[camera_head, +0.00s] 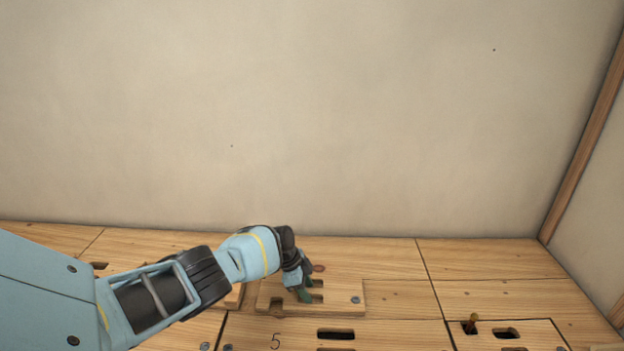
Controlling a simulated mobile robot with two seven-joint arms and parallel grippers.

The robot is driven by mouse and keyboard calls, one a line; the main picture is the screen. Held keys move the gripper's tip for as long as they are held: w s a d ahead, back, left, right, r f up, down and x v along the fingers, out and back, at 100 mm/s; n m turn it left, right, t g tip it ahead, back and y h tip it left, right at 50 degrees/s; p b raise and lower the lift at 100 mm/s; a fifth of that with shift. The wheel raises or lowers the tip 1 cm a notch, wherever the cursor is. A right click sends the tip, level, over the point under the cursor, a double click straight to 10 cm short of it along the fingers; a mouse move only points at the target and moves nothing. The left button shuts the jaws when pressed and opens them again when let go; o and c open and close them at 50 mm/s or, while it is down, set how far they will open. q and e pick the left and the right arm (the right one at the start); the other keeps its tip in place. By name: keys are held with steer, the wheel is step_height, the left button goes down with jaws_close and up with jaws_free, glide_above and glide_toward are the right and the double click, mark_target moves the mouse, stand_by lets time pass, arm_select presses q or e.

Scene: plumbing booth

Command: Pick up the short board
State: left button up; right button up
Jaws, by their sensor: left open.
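A short, light wooden board (339,303) with slots and a bluish-grey screw head near its right end lies on the wooden worktop. My left arm reaches in from the left. My left gripper (305,294) points down over the middle of this board, with its greenish fingertips at the slots. It is open. Whether the fingertips touch the board cannot be told. The gripper and wrist hide part of the board's upper left. My right gripper is not in view.
Another wooden piece (235,297) shows partly behind my forearm. A plain wall (300,120) rises behind.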

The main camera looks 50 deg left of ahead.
arm_select(q)
steer(key=shift+c, duration=1)
jaws_close()
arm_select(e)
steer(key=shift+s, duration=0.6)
arm_select(q)
steer(key=shift+r, duration=0.2)
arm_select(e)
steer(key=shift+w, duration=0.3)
